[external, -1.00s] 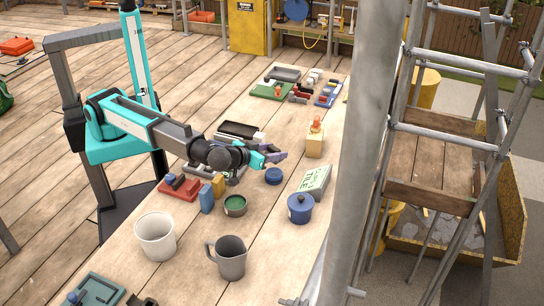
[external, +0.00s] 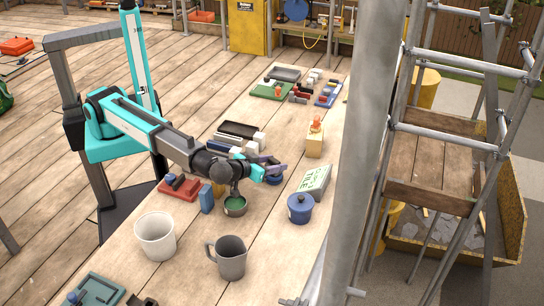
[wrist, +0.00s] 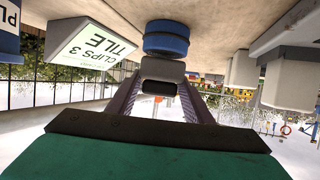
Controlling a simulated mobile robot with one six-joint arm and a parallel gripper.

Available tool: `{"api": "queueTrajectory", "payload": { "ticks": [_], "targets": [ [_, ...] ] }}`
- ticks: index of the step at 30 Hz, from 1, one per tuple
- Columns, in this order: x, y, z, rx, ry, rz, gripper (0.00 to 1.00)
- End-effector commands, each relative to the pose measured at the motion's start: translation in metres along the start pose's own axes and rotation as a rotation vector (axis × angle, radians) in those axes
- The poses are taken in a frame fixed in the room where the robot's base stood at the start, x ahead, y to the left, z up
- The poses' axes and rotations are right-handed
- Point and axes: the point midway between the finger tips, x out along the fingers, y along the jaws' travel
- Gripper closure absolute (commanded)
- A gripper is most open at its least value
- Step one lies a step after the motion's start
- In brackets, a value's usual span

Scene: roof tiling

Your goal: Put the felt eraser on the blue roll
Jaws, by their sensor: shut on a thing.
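My gripper (external: 272,166) is low over the table, and its jaws also show in the wrist view (wrist: 161,98). It is shut on a small grey block with a dark face, which I take for the felt eraser (wrist: 163,70). The blue roll (external: 274,180) stands on the table by the fingertips, partly hidden by them in the external view. In the wrist view, where the table is at the top, the blue roll (wrist: 166,42) shows right beside the eraser. I cannot tell whether the two touch. The eraser is not clear in the external view.
A white and green tile-clips box (external: 314,181) and a blue lidded pot (external: 300,208) stand right of the roll. A green-topped tin (external: 235,206) and a blue block (external: 206,199) are at the left. White blocks (external: 250,141) lie behind. A grey mug (external: 230,258) is nearer.

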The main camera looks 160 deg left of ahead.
Motion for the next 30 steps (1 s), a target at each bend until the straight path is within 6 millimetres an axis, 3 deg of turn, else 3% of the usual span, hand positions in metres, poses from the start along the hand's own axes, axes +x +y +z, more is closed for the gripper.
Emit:
{"api": "queueTrajectory", "payload": {
  "ticks": [17,18,20,30],
  "targets": [
    [0.0035,-0.0002,0.0086,0.000,0.000,0.000,0.76],
    [0.0030,-0.0002,0.0075,0.000,0.000,0.000,0.47],
    [0.0030,-0.0002,0.0074,0.000,0.000,-0.001,0.37],
    [0.0029,-0.0002,0.0070,0.000,0.000,-0.001,0.35]
  ]
}}
